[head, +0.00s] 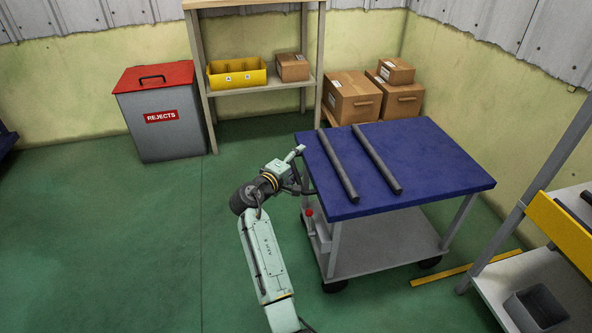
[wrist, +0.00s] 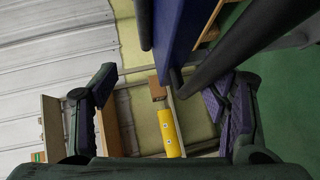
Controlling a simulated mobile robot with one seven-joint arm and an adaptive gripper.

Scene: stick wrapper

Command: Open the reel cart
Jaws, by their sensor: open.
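The reel cart has a blue top (head: 440,165) with two dark bars (head: 375,158) lying across it, grey legs and a grey lower shelf (head: 385,245). On its left side, below the top, is a grey box-like part (head: 319,232) with a red knob (head: 309,212). My gripper (head: 304,184) is at the cart's left edge, small and partly hidden by my wrist. In the wrist view its two fingers (wrist: 160,105) are spread wide with nothing held between them. The blue top (wrist: 182,38) and dark bars (wrist: 245,42) show there too. I cannot tell whether the gripper touches the cart.
A grey rejects bin (head: 160,125) with a red lid stands at back left. A shelf rack (head: 240,88) holds a yellow bin (head: 236,74) and a carton. Cartons (head: 350,98) stand behind the cart. A yellow-edged rack (head: 560,235) is at right. Floor at left is clear.

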